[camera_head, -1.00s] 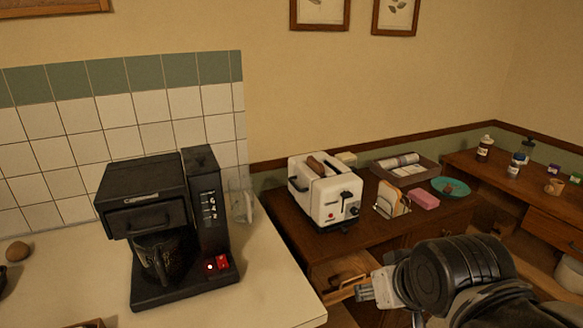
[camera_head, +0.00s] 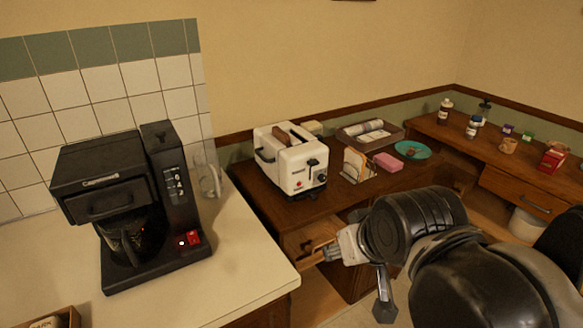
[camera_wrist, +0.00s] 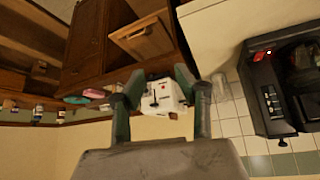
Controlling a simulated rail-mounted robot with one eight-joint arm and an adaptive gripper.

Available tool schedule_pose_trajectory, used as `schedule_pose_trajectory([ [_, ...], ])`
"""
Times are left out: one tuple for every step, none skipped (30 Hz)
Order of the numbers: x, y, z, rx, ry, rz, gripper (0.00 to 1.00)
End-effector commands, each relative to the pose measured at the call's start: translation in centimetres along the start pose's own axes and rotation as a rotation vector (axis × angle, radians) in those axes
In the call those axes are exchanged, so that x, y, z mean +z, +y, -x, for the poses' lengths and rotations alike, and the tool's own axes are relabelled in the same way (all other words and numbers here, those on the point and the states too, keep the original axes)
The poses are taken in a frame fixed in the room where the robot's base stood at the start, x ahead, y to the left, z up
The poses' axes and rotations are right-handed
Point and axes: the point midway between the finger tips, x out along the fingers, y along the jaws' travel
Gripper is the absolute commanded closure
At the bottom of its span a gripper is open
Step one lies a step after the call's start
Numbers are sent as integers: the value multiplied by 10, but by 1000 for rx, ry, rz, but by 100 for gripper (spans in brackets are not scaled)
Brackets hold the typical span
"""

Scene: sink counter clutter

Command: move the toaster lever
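The white toaster (camera_head: 290,170) stands on the brown wooden desk. Its end face carries a black lever (camera_head: 313,162), a dark knob below it and a red button. Brown bread shows in its top slot. My gripper (camera_head: 333,254) is below and to the right of the toaster in the head view, apart from it, its fingers small and partly hidden by my wrist. In the wrist view my gripper (camera_wrist: 159,72) has its two fingers spread, with nothing held. The toaster (camera_wrist: 170,95) appears farther off between them, its dark lever side partly visible.
A letter holder (camera_head: 356,166), pink block (camera_head: 388,162), teal plate (camera_head: 424,150) and tray (camera_head: 398,139) sit right of the toaster. An open drawer (camera_head: 297,240) juts out below it. A black coffee maker (camera_head: 112,190) stands on the pale counter (camera_head: 235,265) at left.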

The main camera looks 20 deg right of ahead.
Motion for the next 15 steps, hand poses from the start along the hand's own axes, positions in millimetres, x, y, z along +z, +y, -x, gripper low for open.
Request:
schedule_pose_trajectory([
  [0, 0, 0, 0, 0, 0, 69],
  [0, 0, 0, 0, 0, 0, 69],
  [0, 0, 0, 0, 0, 0, 69],
  [0, 0, 0, 0, 0, 0, 69],
  [0, 0, 0, 0, 0, 0, 69],
  [0, 0, 0, 0, 0, 0, 69],
  [0, 0, 0, 0, 0, 0, 69],
  [0, 0, 0, 0, 0, 0, 69],
  [0, 0, 0, 0, 0, 0, 69],
  [0, 0, 0, 0, 0, 0, 69],
  [0, 0, 0, 0, 0, 0, 73],
  [0, 0, 0, 0, 0, 0, 78],
  [-1, 0, 0, 0, -1, 1, 82],
  [-2, 0, 1, 0, -2, 1, 86],
  [-5, 0, 2, 0, -5, 3, 91],
])
